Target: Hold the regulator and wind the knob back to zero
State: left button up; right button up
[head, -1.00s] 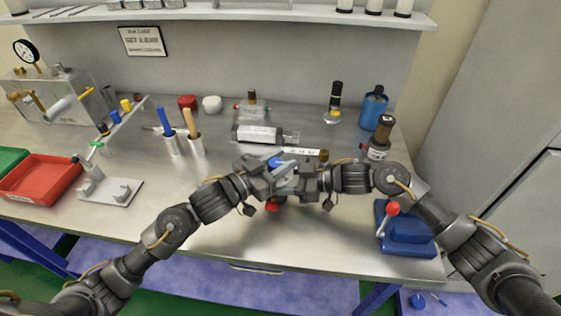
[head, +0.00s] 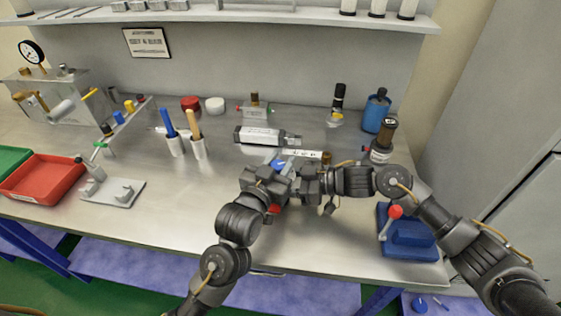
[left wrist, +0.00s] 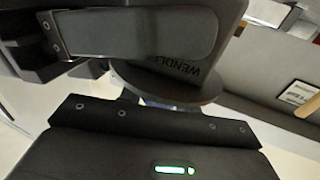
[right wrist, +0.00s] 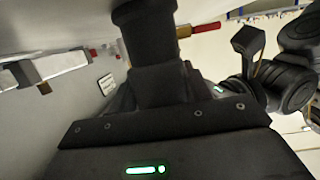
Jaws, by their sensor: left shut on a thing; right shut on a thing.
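The regulator (head: 288,168) is held between my two grippers above the front middle of the bench, and little of it shows. My left gripper (head: 279,182) is shut on its knob from the left. My right gripper (head: 300,184) is shut on the regulator from the right. In the right wrist view a black cylindrical part (right wrist: 147,40) fills the space by the jaws. The contact and any knob scale are hidden.
A blue block with a red-balled lever (head: 408,236) stands at the right front. A red tray (head: 42,180) is at the left. Two tool cups (head: 186,147) and a grey cylinder (head: 262,136) stand or lie behind my grippers.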

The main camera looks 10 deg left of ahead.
jog(key=shift+s+f, duration=0.15)
jog(key=shift+f, duration=0.15)
pick_arm(q)
jog(key=o, duration=1)
jog(key=v, duration=1.2)
pick_arm(e)
jog(key=o, duration=1)
jog(key=shift+r, duration=0.15)
jog(key=shift+o, duration=0.2)
jog(key=shift+r, duration=0.1)
